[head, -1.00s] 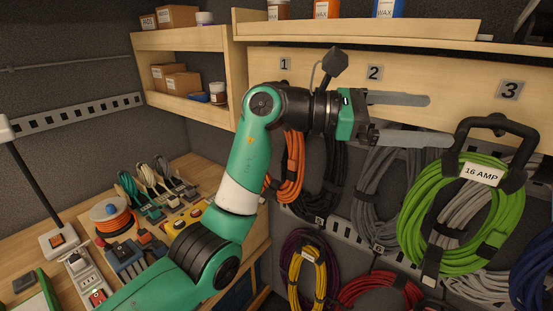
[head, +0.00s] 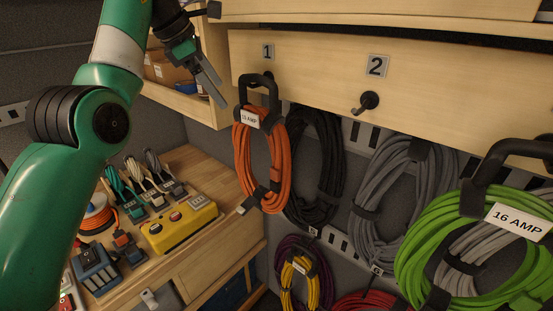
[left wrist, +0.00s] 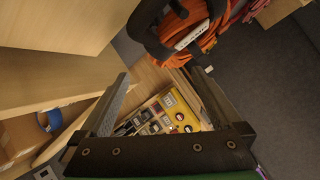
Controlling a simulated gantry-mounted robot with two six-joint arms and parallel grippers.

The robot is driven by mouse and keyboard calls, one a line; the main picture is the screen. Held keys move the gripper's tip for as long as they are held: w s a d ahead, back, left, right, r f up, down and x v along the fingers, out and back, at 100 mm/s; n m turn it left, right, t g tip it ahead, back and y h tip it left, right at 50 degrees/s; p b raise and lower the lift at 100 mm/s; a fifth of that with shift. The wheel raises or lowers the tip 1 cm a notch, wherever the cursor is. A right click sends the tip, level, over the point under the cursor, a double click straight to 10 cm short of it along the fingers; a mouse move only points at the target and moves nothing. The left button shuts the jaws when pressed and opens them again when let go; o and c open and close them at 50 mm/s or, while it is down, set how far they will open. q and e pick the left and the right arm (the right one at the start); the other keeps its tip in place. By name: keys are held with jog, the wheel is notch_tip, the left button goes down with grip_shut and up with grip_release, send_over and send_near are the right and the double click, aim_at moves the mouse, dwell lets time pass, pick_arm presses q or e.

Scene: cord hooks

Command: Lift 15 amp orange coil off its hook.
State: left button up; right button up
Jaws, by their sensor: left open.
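The orange coil (head: 245,165) hangs under the number 1 plate (head: 267,51) on the wooden board. It has a black carry handle (head: 261,84) at its top and a white tag reading AMP, its number too small to read surely. Its hook is mostly hidden behind the handle. My left gripper (head: 212,88) is open and empty, to the left of the handle and apart from it. In the left wrist view the open fingers (left wrist: 155,75) have nothing between them, and the orange coil (left wrist: 208,42) with its handle lies beyond them at upper right. My right gripper is not in view.
Hook 2 (head: 366,103) is empty. A black coil (head: 318,165) and a grey coil (head: 392,190) hang close behind and right of the orange one. The green 16 AMP coil (head: 430,240) is at right. The wooden shelf (head: 218,70) is close beside my left gripper.

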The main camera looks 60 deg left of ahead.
aim_at(240, 120)
pick_arm(q)
jog(key=x, duration=1.1)
jog(key=shift+w+d+f, duration=0.1)
jog(key=shift+d+f, duration=0.15)
jog(key=shift+f, duration=0.05)
jog(key=shift+r, duration=0.1)
grip_shut()
